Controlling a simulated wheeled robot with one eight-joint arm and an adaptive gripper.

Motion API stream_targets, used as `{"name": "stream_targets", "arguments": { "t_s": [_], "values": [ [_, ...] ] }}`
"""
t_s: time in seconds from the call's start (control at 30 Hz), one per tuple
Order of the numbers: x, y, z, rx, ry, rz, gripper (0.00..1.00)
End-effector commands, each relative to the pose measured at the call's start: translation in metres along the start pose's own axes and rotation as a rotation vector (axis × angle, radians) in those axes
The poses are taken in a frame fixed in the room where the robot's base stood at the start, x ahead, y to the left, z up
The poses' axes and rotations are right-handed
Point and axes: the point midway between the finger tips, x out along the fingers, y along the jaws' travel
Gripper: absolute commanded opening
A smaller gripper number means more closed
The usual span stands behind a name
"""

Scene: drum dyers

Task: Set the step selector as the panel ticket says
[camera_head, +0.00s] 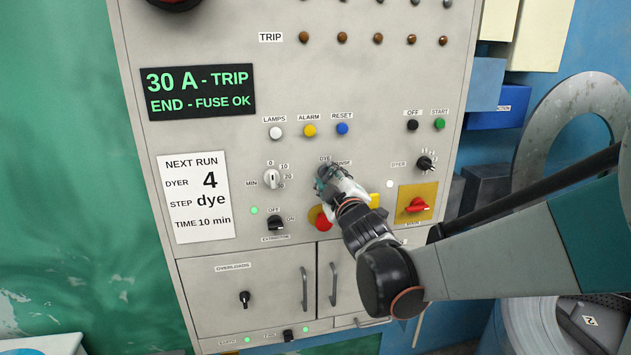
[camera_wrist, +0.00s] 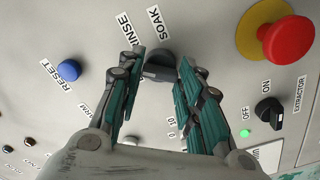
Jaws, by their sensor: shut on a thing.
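The panel ticket (camera_head: 197,196) in the head view reads NEXT RUN, dyer 4, step dye, time 10 min. My gripper (camera_head: 327,175) is at the step selector, between labels reading DYE and RINSE, and hides the knob there. In the wrist view, the step selector (camera_wrist: 158,65) is a black knob between the fingertips of my gripper (camera_wrist: 161,68), which is shut on it. Labels SOAK (camera_wrist: 154,22) and RINSE (camera_wrist: 127,33) lie beside the knob. I cannot tell which label its pointer faces.
A red mushroom button (camera_wrist: 289,40) and the extractor switch (camera_wrist: 268,112) are close to the selector. The minute timer (camera_head: 271,178) is left of my gripper, the dyer selector (camera_head: 425,163) and red main switch (camera_head: 418,205) right. Lamp, alarm and reset buttons are above.

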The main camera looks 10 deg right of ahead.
Motion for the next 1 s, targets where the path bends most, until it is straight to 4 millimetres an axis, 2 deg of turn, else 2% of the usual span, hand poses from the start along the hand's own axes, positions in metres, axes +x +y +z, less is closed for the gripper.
{"name": "stream_targets", "arguments": {
  "t_s": [0.5, 1.0],
  "values": [
    [-0.0001, -0.0005, 0.0001, -0.45, 0.0, 0.0, 0.09],
    [-0.0003, -0.0005, 0.0001, -0.641, 0.0, -0.001, 0.09]
  ]
}}
